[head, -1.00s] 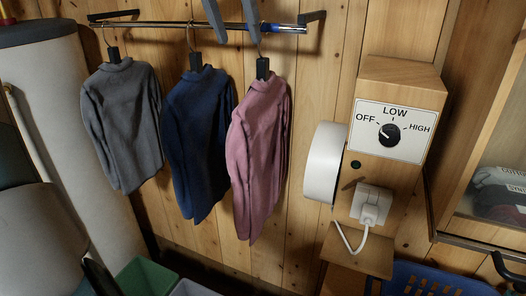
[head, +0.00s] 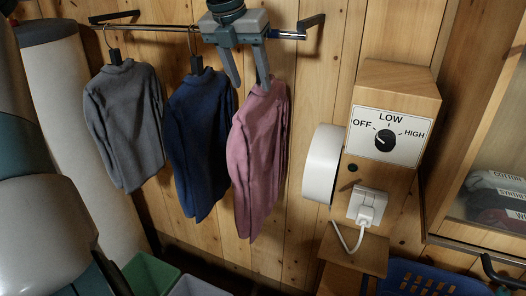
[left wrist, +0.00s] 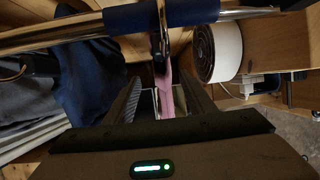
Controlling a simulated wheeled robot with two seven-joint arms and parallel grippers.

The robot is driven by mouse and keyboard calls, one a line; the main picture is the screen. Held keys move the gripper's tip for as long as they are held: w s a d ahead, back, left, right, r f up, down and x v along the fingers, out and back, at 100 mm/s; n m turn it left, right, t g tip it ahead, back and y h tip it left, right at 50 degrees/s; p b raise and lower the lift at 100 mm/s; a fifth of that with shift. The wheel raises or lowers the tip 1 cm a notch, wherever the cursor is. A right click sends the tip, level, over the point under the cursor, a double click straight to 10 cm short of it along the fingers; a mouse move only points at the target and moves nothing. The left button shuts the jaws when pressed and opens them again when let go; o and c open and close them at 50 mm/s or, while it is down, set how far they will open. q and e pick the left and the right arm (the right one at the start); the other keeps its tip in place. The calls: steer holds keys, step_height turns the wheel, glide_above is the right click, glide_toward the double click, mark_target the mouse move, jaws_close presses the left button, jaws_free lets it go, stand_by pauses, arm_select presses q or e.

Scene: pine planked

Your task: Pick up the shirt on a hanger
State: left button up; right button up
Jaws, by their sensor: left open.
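Three shirts hang from a wall rail (head: 165,26): a grey one (head: 125,125), a navy one (head: 198,145) and a pink one (head: 256,160). My left gripper (head: 249,86) is open at the rail's right part, its fingers pointing down. In the head view its right finger overlaps the pink shirt's collar and hides the hanger's neck. In the left wrist view the pink shirt (left wrist: 166,98) and its dark hanger hook (left wrist: 161,45) appear between the open fingers (left wrist: 165,92). I cannot tell whether a finger touches them. My right gripper is not in view.
A wooden box with a dial panel (head: 388,134), a white round drum (head: 322,165) and a plugged-in cable (head: 366,208) stand right of the shirts. A white cylinder (head: 65,110) stands left. Bins (head: 150,274) and a blue basket (head: 430,280) are below.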

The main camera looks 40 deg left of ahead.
mark_target(257, 99)
arm_select(q)
steer(key=shift+x, duration=1.05)
steer(key=shift+w+f+p, duration=0.3)
steer(key=shift+f+p, duration=0.3)
steer(key=shift+p, duration=0.4)
steer(key=p+x, duration=0.1)
steer(key=x, duration=0.1)
steer(key=shift+w+f, duration=0.2)
steer(key=shift+f, duration=0.15)
steer(key=shift+w+f+p, duration=0.15)
steer(key=shift+f+p, duration=0.15)
steer(key=shift+f, duration=0.15)
jaws_close()
